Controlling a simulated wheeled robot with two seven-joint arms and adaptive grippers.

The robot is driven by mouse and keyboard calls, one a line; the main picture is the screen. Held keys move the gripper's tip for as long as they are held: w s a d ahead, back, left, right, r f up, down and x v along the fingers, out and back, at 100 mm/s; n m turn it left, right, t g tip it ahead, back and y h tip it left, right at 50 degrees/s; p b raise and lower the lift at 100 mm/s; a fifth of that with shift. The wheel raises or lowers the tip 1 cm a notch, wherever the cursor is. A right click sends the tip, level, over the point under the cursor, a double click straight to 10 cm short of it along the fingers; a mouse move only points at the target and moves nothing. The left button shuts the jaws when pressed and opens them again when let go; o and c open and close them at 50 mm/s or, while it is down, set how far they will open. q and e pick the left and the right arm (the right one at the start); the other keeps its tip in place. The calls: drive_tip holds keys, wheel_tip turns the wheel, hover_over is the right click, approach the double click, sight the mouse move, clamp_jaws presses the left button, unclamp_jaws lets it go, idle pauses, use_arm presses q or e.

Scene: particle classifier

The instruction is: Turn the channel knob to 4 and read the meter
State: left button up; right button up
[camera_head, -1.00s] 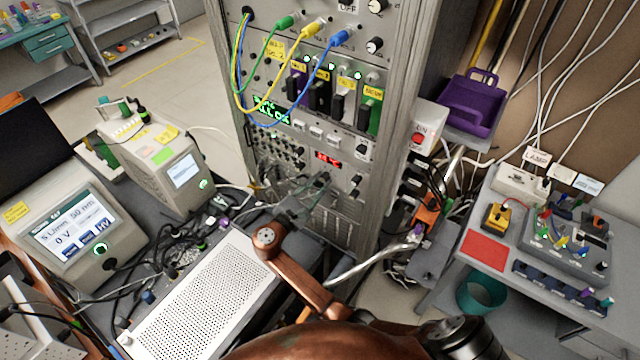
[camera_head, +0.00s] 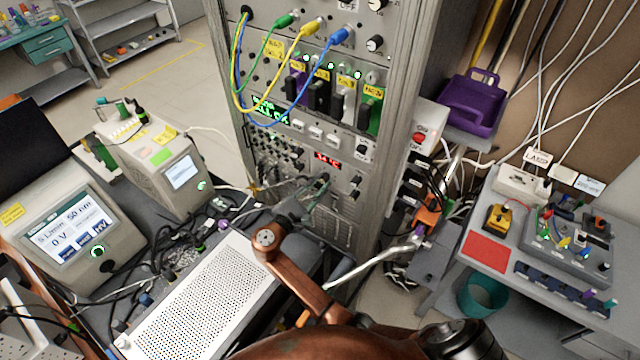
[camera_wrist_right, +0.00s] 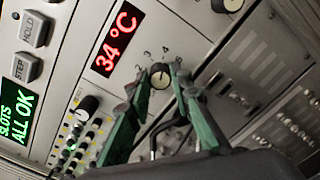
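The channel knob (camera_wrist_right: 160,76) is a small dark knob with a pale face, below an arc of numbers, in the right wrist view. A 4 shows above it; its exact pointer direction is too small to read surely. The meter (camera_wrist_right: 117,38) shows red "34 °C"; it is also a small red display in the head view (camera_head: 328,159). My right gripper (camera_wrist_right: 160,74) has its green fingertips on either side of the knob, slightly spread; I cannot tell whether they touch it. In the head view this gripper (camera_head: 322,184) is at the rack front. My left gripper is not in view.
The rack (camera_head: 300,60) has coloured cables looping down its front left of the meter. A green "SLOTS ALL OK" display (camera_wrist_right: 20,98) and black knob (camera_wrist_right: 87,106) are near my gripper. A perforated white box (camera_head: 195,300) and loose cables lie below left.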

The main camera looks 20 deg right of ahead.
drive_tip(key=o, duration=0.4)
drive_tip(key=v, duration=0.7)
drive_tip(key=shift+s+a, duration=0.15)
drive_tip(key=shift+a, duration=0.1)
idle(0.3)
